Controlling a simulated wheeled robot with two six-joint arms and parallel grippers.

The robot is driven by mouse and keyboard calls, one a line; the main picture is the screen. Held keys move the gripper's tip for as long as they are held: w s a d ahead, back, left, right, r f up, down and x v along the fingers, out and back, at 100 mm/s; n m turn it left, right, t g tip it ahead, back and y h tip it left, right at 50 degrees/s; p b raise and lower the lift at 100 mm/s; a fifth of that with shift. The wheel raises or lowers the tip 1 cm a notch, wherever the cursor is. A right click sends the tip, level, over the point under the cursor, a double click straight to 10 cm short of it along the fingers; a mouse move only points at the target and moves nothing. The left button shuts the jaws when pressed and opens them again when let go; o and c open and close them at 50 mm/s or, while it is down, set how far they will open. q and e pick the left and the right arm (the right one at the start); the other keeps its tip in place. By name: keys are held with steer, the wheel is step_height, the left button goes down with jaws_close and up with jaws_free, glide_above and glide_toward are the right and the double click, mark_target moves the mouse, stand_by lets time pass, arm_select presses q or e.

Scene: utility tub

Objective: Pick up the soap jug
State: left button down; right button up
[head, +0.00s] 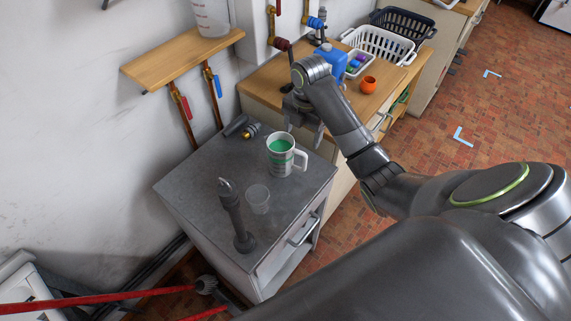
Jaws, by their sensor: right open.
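A white jug with a handle and green contents (281,157), which looks like the soap jug, stands upright on the grey cabinet top (190,185). Its handle points right. My right gripper (304,132) is open and empty, just behind and to the right of the jug in the head view. Its fingers point down and appear apart from the jug. My left gripper is not in view.
A clear cup (258,198) and a dark upright fixture (236,215) stand in front of the jug. Small dark and brass fittings (248,132) lie behind it. A blue container (331,63), orange pot (368,84) and white basket (380,45) stand on the wooden counter beyond.

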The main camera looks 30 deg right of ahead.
mark_target(300, 154)
steer(key=shift+w+f+b, duration=0.2)
steer(key=shift+f+b, duration=3.5)
steer(key=shift+f, duration=0.45)
step_height(300, 154, down, 2)
steer(key=shift+w+f+p, duration=0.1)
steer(key=shift+f+p, duration=0.05)
steer(key=shift+p, duration=0.3)
steer(key=shift+f, duration=0.4)
steer(key=shift+w, duration=0.1)
steer(key=c, duration=1.5)
steer(key=shift+r, duration=0.25)
steer(key=shift+c, duration=0.2)
